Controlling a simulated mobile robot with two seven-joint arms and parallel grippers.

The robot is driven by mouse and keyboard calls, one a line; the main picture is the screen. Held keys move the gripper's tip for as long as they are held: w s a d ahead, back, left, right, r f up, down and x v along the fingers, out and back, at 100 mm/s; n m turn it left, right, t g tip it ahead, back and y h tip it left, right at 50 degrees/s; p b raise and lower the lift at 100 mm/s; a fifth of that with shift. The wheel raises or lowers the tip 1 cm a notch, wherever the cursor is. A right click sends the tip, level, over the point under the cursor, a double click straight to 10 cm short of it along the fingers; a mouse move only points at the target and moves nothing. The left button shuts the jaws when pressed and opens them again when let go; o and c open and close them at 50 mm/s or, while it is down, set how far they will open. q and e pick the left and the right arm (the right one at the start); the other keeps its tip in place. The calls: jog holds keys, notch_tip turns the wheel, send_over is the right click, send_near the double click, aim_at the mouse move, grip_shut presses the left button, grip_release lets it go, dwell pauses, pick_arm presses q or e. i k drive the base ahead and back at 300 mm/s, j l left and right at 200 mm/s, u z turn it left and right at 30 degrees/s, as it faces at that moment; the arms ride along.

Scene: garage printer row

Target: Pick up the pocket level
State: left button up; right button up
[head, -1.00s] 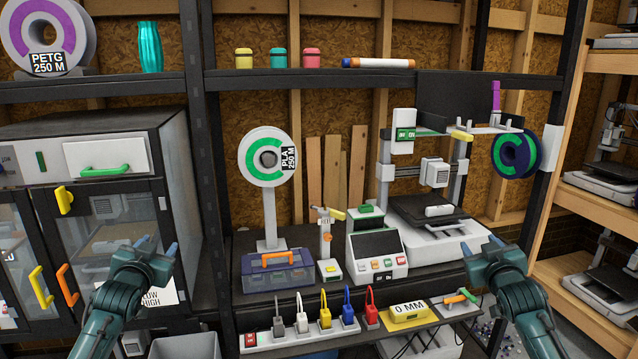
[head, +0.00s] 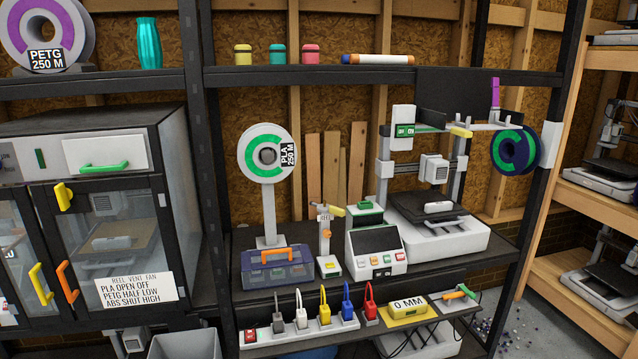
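I cannot tell for sure which thing is the pocket level. A small yellow bar (head: 461,132) lies at the left end of the white rack on the printer's upper right. A small pale block (head: 438,207) lies on the dark bed of the open printer (head: 440,240). A yellow block marked 0 MM (head: 408,309) lies on the low front shelf. Neither of my grippers shows in the head view now.
A power strip (head: 300,332) with several coloured plugs runs along the front shelf. A blue-green spool (head: 515,152) hangs at right.

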aim_at(412, 306)
jog(key=i+j+z, duration=0.2)
jog(key=i, duration=0.2)
jog(key=i+j+z, duration=0.25)
jog(key=i+j, duration=0.05)
jog(key=i, duration=0.1)
